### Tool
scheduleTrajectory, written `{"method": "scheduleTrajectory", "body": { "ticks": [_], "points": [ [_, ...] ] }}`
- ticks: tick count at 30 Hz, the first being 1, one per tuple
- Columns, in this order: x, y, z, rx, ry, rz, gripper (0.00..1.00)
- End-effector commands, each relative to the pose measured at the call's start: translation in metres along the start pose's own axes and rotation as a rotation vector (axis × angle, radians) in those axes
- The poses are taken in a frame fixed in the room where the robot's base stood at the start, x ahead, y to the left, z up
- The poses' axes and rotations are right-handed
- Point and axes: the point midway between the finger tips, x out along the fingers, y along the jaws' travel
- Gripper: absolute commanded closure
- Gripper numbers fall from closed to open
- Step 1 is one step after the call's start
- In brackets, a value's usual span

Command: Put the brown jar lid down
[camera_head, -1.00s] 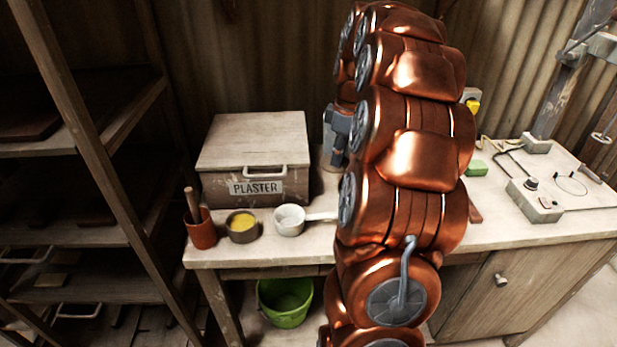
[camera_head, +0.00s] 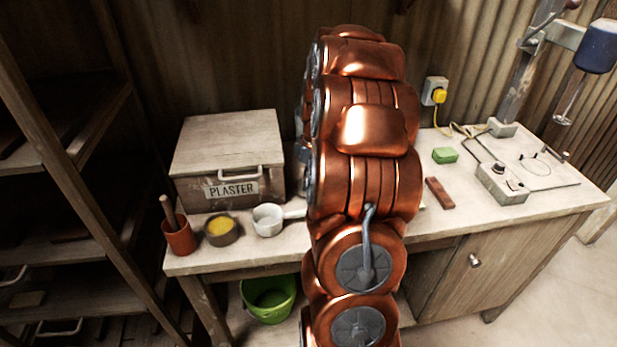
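No brown jar lid can be made out in the head view. My copper-coloured arm stands upright in the middle of the picture and covers part of the worktable (camera_head: 400,228). Only a grey sliver at the left edge of the arm, beside the plaster box, may belong to my gripper. Its fingers are hidden behind the arm, so I cannot see whether they hold anything.
On the table's left stand a PLASTER box (camera_head: 228,148), a terracotta pot (camera_head: 180,240), a yellow-filled bowl (camera_head: 221,231) and a white pan (camera_head: 267,220). Right of my arm lie a green block (camera_head: 445,155), a reddish bar (camera_head: 439,193) and a control box (camera_head: 502,183). Shelves (camera_head: 75,150) stand left.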

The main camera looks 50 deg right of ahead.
Motion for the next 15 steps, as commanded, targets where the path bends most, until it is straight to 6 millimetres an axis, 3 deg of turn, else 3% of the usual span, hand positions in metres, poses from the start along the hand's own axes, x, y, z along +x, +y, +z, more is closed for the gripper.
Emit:
{"method": "scheduleTrajectory", "body": {
  "ticks": [11,12,15],
  "points": [
    [0.0047,0.0006,0.0,-0.001,0.001,0.002,1.0],
    [0.0042,0.0007,0.0,-0.001,0.001,0.002,0.76],
    [0.0037,0.0007,-0.0001,-0.001,0.001,0.002,0.65]
  ]
}}
